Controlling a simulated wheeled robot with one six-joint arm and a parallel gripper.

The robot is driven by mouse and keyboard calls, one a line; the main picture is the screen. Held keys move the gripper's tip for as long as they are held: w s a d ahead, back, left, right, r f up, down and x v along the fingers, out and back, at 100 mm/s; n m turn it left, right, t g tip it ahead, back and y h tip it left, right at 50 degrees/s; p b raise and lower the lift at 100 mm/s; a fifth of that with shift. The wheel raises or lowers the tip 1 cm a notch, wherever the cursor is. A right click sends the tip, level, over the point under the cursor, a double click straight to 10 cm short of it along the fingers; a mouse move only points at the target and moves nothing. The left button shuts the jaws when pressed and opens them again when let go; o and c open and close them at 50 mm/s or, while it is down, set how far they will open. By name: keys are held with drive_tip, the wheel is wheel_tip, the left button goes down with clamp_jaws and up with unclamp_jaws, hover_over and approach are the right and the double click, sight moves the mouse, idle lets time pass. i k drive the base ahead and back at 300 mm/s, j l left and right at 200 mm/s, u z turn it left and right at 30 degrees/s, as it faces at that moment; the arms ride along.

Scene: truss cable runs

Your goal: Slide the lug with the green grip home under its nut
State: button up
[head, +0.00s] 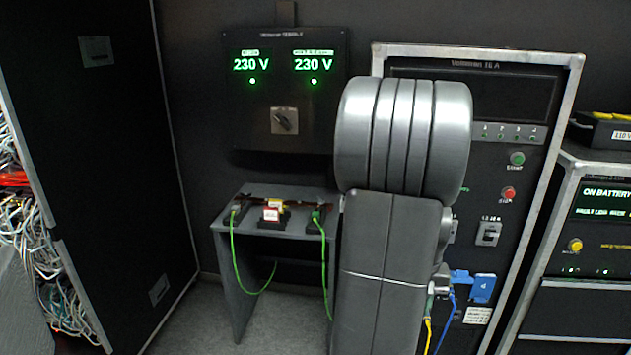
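A small grey table (222,222) stands below the wall panel. On it, a dark reddish bar runs between two dark terminal blocks, one at the left (233,214) and one at the right (316,226). A green cable (236,262) hangs from the left block, and another green cable (325,272) hangs from the right block. A small green part shows at the top of each cable; the lug, its grip and the nut are too small to make out. My arm stands large in front, just right of the table. My gripper is not visible.
A block with a red-and-white label (272,215) and a yellow part sits mid-table. The wall panel (285,150) shows two 230 V readouts. A metal-framed rack (559,80) stands behind my arm, with blue and yellow cables low down. A dark cabinet (110,150) stands left; loose wires lie beyond.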

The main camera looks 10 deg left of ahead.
sight(317, 215)
drive_tip(key=i+j, duration=1.3)
drive_tip(key=j, duration=0.15)
drive_tip(key=i+j, duration=0.1)
drive_tip(key=i, duration=0.25)
drive_tip(key=i+j, duration=0.1)
drive_tip(key=i, duration=0.25)
drive_tip(key=z, duration=0.05)
